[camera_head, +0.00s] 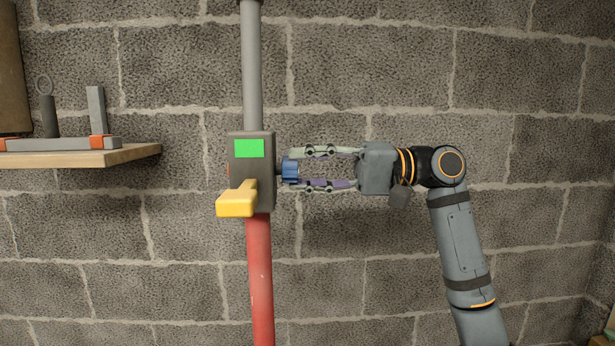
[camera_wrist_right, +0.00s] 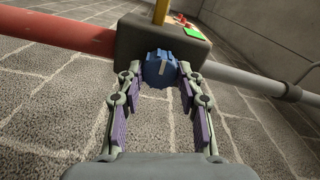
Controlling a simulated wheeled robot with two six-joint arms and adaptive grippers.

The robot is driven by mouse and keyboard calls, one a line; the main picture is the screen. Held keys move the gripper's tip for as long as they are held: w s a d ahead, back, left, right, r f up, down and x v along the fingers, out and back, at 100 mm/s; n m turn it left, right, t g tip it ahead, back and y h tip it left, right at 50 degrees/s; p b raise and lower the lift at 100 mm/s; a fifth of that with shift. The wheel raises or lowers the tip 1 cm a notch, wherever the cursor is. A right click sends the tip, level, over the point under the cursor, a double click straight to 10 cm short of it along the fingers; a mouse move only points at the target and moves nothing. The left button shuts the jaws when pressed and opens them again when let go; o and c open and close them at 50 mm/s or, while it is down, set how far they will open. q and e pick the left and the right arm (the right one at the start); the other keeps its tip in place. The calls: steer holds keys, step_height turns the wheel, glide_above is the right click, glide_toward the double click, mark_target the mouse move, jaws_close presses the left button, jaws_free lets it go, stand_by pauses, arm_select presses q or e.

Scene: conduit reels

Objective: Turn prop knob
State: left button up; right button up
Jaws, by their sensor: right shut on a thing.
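The prop (camera_head: 259,270) is an upright post with a red lower tube and a grey upper tube (camera_head: 251,65). A dark grey box (camera_head: 262,188) joins the tubes and bears a green square (camera_head: 249,148) and a yellow lever (camera_head: 236,201). The blue ribbed knob (camera_head: 290,170) sticks out of the box's right side. My right gripper (camera_head: 287,170) comes in from the right, with one finger above and one below the knob, shut on it. In the right wrist view the knob (camera_wrist_right: 160,70) sits between the fingertips (camera_wrist_right: 159,75). My left gripper is not in view.
A wooden shelf (camera_head: 130,154) on the left holds a grey bracket-like part (camera_head: 97,110) with orange bits and a dark ringed piece (camera_head: 48,115). A brown cylinder (camera_head: 12,70) is at the upper left. A grey block wall (camera_head: 370,70) stands behind.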

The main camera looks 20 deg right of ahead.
steer(key=n+b, duration=0.3)
steer(key=n, duration=0.7)
steer(key=shift+f+b, duration=0.1)
steer(key=shift+b, duration=0.3)
steer(key=shift+n, duration=0.5)
steer(key=o, duration=1.2)
steer(key=shift+c, duration=0.2)
steer(key=v, duration=1.2)
